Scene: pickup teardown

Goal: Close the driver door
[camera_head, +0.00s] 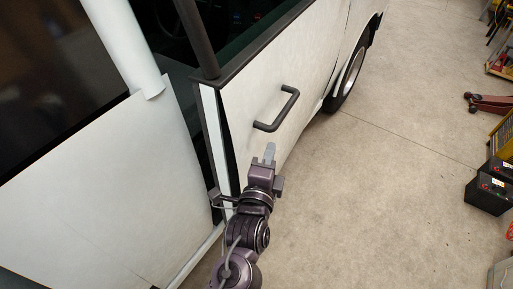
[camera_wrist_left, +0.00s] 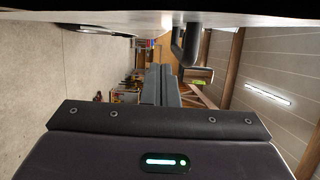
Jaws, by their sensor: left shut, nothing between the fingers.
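The white driver door (camera_head: 262,86) stands with its near edge a little out from the body, and a dark gap shows along that edge. Its black bar handle (camera_head: 289,100) is on the outer face. My left gripper (camera_head: 269,152) is shut and empty, just below the handle in the head view and close to the door's outer face. I cannot tell whether it touches the door. In the left wrist view the shut fingers (camera_wrist_left: 161,84) point forward, the handle (camera_wrist_left: 188,45) is beyond them, and the door panel runs along the top. My right gripper is not in view.
A white body panel (camera_head: 95,185) is left of the door edge. The truck's wheel (camera_head: 350,75) is farther along. The concrete floor (camera_head: 385,165) right of the door is clear. Black batteries (camera_head: 488,190) and a red jack (camera_head: 490,103) are at the far right.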

